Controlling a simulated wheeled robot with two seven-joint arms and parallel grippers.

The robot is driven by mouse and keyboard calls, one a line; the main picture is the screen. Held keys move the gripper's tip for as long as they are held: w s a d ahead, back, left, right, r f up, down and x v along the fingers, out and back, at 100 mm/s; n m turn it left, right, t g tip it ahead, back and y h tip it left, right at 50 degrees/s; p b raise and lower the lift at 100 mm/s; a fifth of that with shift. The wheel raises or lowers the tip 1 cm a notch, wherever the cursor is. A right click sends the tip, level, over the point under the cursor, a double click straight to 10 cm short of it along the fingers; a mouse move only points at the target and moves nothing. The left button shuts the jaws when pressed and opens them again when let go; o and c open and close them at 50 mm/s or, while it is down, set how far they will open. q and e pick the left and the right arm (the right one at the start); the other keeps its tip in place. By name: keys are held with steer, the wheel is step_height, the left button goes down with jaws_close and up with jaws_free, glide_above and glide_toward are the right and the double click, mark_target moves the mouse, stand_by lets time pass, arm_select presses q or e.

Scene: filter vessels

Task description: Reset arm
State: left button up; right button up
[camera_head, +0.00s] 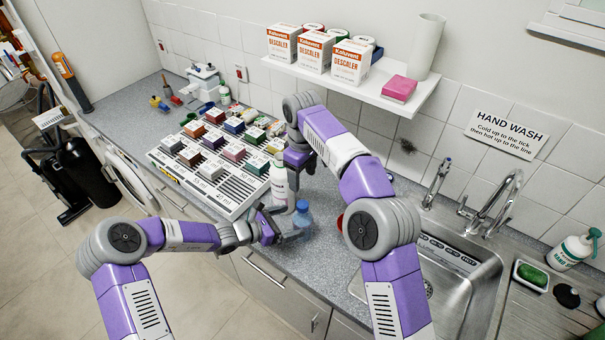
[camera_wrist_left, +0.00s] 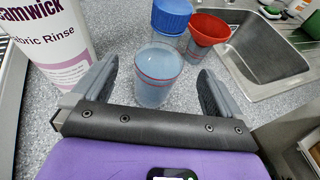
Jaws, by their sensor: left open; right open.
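My left gripper (camera_head: 272,224) is open near the counter's front edge; its spread fingers also show in the left wrist view (camera_wrist_left: 157,74). A clear cup of bluish liquid with a red line (camera_wrist_left: 157,88) stands upright in front of and between those fingers; I cannot tell whether they touch it. Just behind it stand a blue-capped vessel (camera_wrist_left: 171,16) and a vessel with a red funnel (camera_wrist_left: 208,27). The blue cap shows beside the gripper in the head view (camera_head: 302,206). My right gripper (camera_head: 297,160) is open, partly hidden by its own arm, over the counter near the rack's right end.
A white Fabric Rinse bottle (camera_wrist_left: 45,38) stands close left of my left gripper. A tiered rack of colored blocks (camera_head: 215,150) fills the counter's left. A steel sink (camera_head: 465,285) lies right. A wall shelf (camera_head: 395,98) holds descaler boxes (camera_head: 315,52) above my right arm.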

arm_select(q)
steer(key=shift+v, duration=0.95)
